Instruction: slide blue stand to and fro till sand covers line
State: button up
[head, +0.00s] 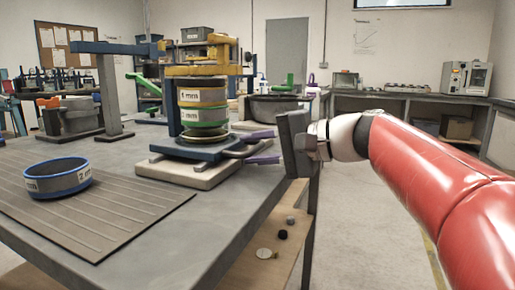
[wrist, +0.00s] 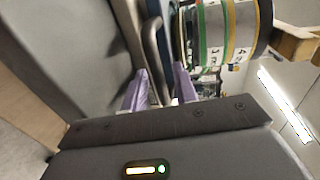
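The blue stand (head: 173,118) is upright on a pale base (head: 185,174) near the table's right edge. It holds a stack of sieves (head: 203,105) labelled in mm, under a yellow clamp (head: 200,70). A dark grey bar handle (head: 240,150) sticks out from its right side. My gripper (head: 250,148), with purple fingers, is open beside the handle. In the wrist view the handle (wrist: 150,45) reaches toward the gap between the fingers (wrist: 160,80); I cannot tell whether they touch it. I can make out neither sand nor a line.
A blue-rimmed sieve (head: 58,177) rests on a ridged grey mat (head: 100,220) at front left. A blue-grey frame (head: 108,90) and a dark bin (head: 70,118) stand behind. A dark bowl (head: 273,107) is beyond the stand. Small items lie on the lower shelf (head: 285,245).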

jog(key=v, duration=0.7)
jog(key=shift+d, duration=0.4)
jog(key=shift+s, duration=0.1)
jog(key=shift+c, duration=0.2)
